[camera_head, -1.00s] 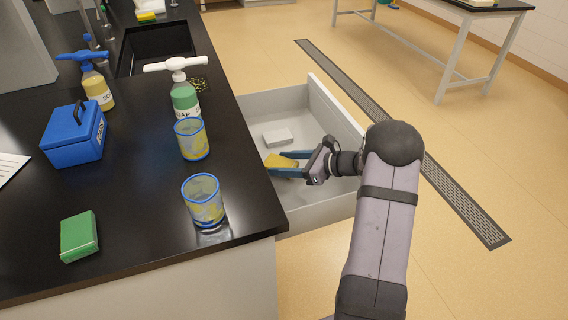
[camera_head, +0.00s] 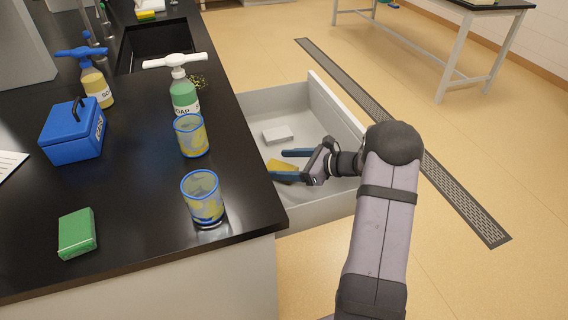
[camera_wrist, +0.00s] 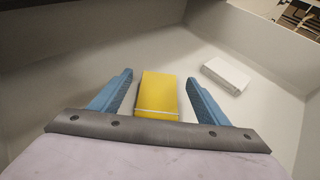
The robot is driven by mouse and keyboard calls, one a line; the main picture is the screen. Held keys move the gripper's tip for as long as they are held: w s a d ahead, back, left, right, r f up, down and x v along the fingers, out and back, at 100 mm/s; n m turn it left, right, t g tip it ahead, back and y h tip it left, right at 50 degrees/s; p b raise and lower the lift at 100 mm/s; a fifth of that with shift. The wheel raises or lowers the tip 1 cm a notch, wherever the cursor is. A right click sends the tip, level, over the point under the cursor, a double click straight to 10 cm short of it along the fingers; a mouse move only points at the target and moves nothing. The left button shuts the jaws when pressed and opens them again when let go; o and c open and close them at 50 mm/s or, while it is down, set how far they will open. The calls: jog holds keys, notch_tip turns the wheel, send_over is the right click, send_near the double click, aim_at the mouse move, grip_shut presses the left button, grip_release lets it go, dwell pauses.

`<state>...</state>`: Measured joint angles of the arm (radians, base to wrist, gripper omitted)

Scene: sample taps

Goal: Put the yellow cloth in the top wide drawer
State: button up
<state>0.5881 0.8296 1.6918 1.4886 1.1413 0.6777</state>
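The yellow cloth (camera_head: 283,171) is a small folded block inside the open wide drawer (camera_head: 318,211). In the wrist view the cloth (camera_wrist: 158,96) lies between the two blue fingers, with a gap on each side. My gripper (camera_head: 291,164) is open, inside the drawer at the cloth; it also shows in the wrist view (camera_wrist: 157,88). The fingers do not touch the cloth's sides. In the head view the near finger hides part of the cloth. The cloth appears to rest on the drawer floor.
A small white block (camera_head: 278,134) lies in the drawer, also in the wrist view (camera_wrist: 226,75). On the black counter (camera_head: 130,215) are two glasses (camera_head: 202,198), a green soap bottle (camera_head: 184,97), a blue box (camera_head: 73,130) and a green sponge (camera_head: 77,233). The drawer front (camera_head: 335,110) rises beside my arm.

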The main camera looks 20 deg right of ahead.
jog(key=shift+r+p, duration=0.4)
jog(key=shift+r, duration=0.2)
jog(key=shift+v, duration=3.75)
jog(key=shift+r, duration=0.1)
